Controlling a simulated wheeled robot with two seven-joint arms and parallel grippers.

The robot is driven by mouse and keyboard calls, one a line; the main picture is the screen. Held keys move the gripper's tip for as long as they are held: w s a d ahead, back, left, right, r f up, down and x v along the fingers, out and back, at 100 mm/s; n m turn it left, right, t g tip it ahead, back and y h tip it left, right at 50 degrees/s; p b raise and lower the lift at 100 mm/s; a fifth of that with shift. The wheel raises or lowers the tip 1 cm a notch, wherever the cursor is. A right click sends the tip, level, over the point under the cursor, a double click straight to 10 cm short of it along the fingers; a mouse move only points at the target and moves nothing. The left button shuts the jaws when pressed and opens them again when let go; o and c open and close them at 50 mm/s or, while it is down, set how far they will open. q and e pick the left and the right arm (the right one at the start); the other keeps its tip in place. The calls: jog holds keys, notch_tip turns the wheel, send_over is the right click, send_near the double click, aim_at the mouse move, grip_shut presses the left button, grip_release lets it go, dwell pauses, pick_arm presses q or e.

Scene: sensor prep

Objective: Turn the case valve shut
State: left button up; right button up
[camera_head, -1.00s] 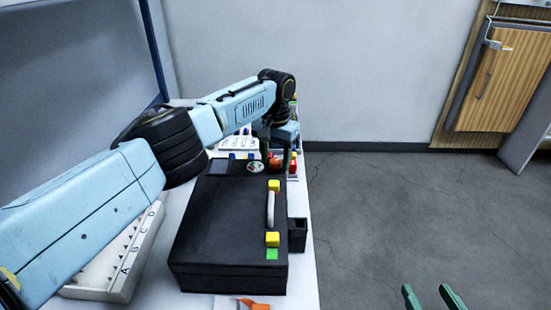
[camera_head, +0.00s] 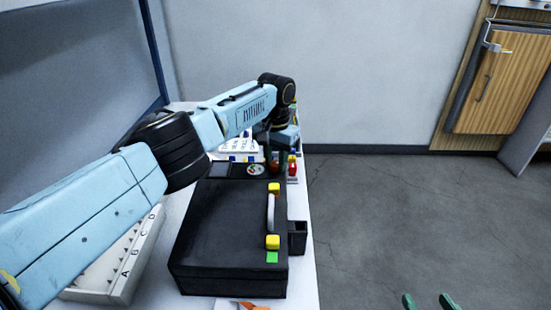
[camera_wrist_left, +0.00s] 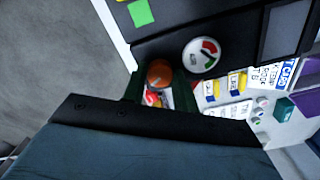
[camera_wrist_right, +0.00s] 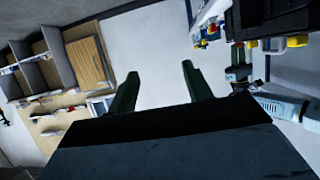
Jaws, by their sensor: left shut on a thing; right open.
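The black case (camera_head: 225,235) lies closed on the white table, with yellow latches and a pale handle on its right side. At its far end is a round gauge (camera_head: 256,170) with green and red bands, also in the left wrist view (camera_wrist_left: 201,55). The orange-brown round valve knob (camera_wrist_left: 158,73) is beside the gauge. My left gripper (camera_wrist_left: 160,88) is shut on the knob, one dark finger on each side; in the head view the gripper (camera_head: 276,158) largely covers it. My right gripper (camera_head: 427,302) is open and empty over the floor, away from the table.
A white lettered rack (camera_head: 120,265) stands left of the case, under my left arm. A small black bin (camera_head: 298,236) is at its right side. Labelled cards (camera_wrist_left: 235,110) and small coloured items lie beyond the valve. Open floor (camera_head: 400,220) is to the right.

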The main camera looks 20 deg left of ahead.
pick_arm(q)
jog(key=m+p, duration=0.2)
jog(key=m, duration=0.7)
jog(key=shift+m, duration=0.4)
jog(key=m, duration=0.6)
pick_arm(e)
jog(key=s+d+f+g+h, duration=0.2)
jog(key=s+d+f+g, duration=0.1)
jog(key=s+f+g, duration=0.3)
jog(key=shift+s+d+f, duration=0.35)
jog(key=shift+s+f, duration=0.2)
jog(key=shift+s, duration=0.1)
pick_arm(q)
jog(key=shift+m, duration=0.3)
jog(key=o, duration=1)
jog(key=shift+c, duration=0.2)
pick_arm(e)
jog(key=shift+s, duration=0.1)
